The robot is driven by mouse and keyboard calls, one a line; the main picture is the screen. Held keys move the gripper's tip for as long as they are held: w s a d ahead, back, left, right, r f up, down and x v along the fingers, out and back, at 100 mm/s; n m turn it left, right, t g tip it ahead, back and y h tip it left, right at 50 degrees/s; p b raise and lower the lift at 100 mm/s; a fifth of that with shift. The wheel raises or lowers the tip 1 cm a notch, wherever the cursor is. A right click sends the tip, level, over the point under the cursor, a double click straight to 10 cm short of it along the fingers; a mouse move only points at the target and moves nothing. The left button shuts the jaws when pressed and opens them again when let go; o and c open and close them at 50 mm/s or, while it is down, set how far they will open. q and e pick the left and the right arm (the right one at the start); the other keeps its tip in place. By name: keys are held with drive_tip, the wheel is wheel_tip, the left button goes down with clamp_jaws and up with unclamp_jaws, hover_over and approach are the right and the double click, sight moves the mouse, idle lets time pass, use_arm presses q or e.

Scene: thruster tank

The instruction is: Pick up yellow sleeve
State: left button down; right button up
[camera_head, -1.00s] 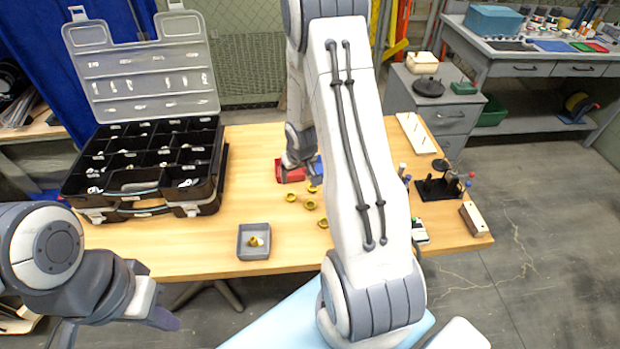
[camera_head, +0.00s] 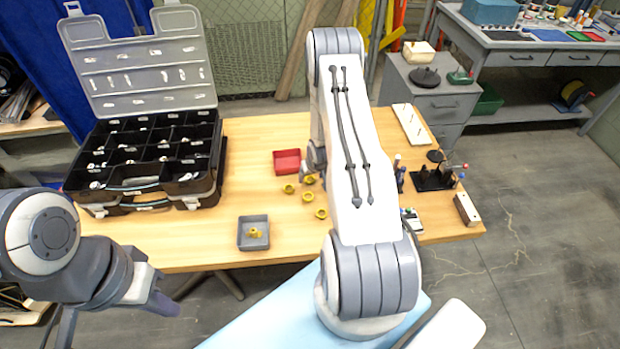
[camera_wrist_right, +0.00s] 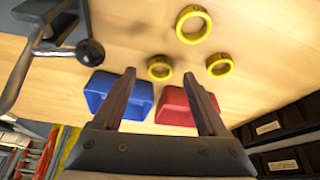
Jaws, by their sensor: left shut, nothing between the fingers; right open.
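Several yellow sleeves lie loose on the wooden table, among them a left one (camera_head: 289,188), a middle one (camera_head: 308,197) and a front one (camera_head: 321,213). Another yellow piece (camera_head: 255,232) lies in the grey tray (camera_head: 241,243). In the right wrist view, a large sleeve (camera_wrist_right: 193,24), a second sleeve (camera_wrist_right: 160,67) and a third sleeve (camera_wrist_right: 220,64) show beyond the fingertips. My right gripper (camera_wrist_right: 160,74) is open and empty, its fingers on either side of the second sleeve in the picture. In the head view my arm mostly hides it. My left gripper (camera_head: 164,304) is shut and empty, front left.
A red bin (camera_head: 287,161) and a blue bin (camera_wrist_right: 120,96) stand near the right gripper. A black compartment case (camera_head: 150,160) with its lid up fills the table's left. A black stand (camera_head: 434,180) and a white pegged board (camera_head: 411,125) are at right.

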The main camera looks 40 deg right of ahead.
sight(311, 184)
drive_tip(key=shift+x, duration=0.8)
drive_tip(key=shift+c, duration=0.2)
clamp_jaws()
wheel_tip(311, 184, up, 10)
drive_tip(key=shift+p, duration=0.35)
drive_tip(key=shift+a, duration=0.1)
